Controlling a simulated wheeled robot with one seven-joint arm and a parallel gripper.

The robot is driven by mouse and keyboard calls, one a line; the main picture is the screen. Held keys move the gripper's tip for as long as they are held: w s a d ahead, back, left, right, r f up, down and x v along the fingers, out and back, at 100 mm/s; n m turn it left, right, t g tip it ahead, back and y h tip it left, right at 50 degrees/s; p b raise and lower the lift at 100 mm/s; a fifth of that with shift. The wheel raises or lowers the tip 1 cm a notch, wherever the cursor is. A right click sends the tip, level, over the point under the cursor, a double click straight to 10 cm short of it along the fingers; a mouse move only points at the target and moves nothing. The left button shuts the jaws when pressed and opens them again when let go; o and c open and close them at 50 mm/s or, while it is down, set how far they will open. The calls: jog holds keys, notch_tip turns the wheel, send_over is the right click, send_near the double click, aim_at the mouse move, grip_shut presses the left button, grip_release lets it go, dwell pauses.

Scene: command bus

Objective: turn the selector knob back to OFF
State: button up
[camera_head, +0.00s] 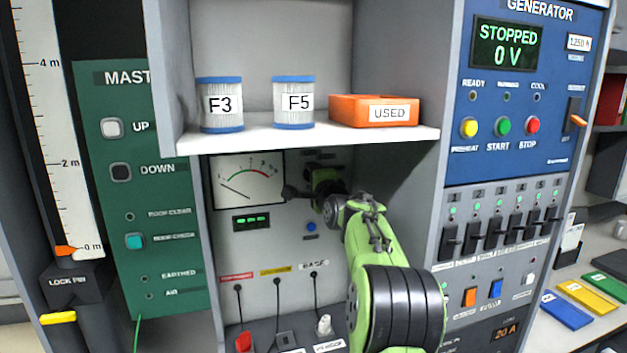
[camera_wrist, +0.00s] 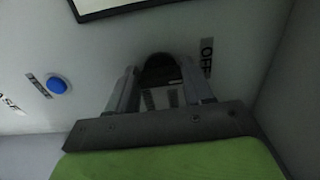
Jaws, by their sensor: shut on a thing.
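In the wrist view the dark round selector knob (camera_wrist: 160,66) sits on the grey panel between the two fingers of my gripper (camera_wrist: 158,75). The fingers are shut on its sides. The OFF label (camera_wrist: 207,57) is on the panel just right of the knob, outside the right finger. Other small lettering shows between the fingers, too dim to read. Which way the knob's pointer faces cannot be told. In the head view my gripper (camera_head: 322,178) is against the panel under the shelf, right of the meter, and my wrist hides most of the knob.
A blue button (camera_head: 311,227) is below the knob; it also shows in the wrist view (camera_wrist: 57,85). The analog meter (camera_head: 247,181) is to the left. The shelf (camera_head: 310,137) above carries filters F3 and F5 and an orange USED tray (camera_head: 345,112). A side wall stands close on the right.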

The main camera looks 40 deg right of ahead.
jog(key=o, duration=1)
jog(key=shift+o, duration=0.2)
jog(key=b+v, duration=0.3)
jog(key=v, duration=1.3)
jog(key=shift+w, duration=0.1)
jog(key=a+f+n+g+y, duration=0.25)
jog(key=a+f+n, duration=0.2)
jog(key=a, duration=0.55)
jog(key=a+f+n+g+y, duration=0.1)
jog(key=a+f+n+y, duration=0.25)
jog(key=a+n, duration=0.45)
jog(key=s+a+f+n+g+y+p, duration=0.1)
jog(key=s+a+f+n+g+y, duration=0.1)
jog(key=s+a+f+n+g, duration=0.4)
jog(key=s+a+f+n, duration=0.2)
jog(key=s+a+f, duration=0.1)
jog(key=s+a, duration=0.1)
jog(key=s+a+f+n, duration=0.3)
jog(key=s+a+f, duration=0.1)
jog(key=s, duration=0.3)
jog(key=shift+s+a+f+g+y, duration=0.3)
jog(key=shift+a+g+y, duration=0.1)
jog(key=shift+a, duration=0.2)
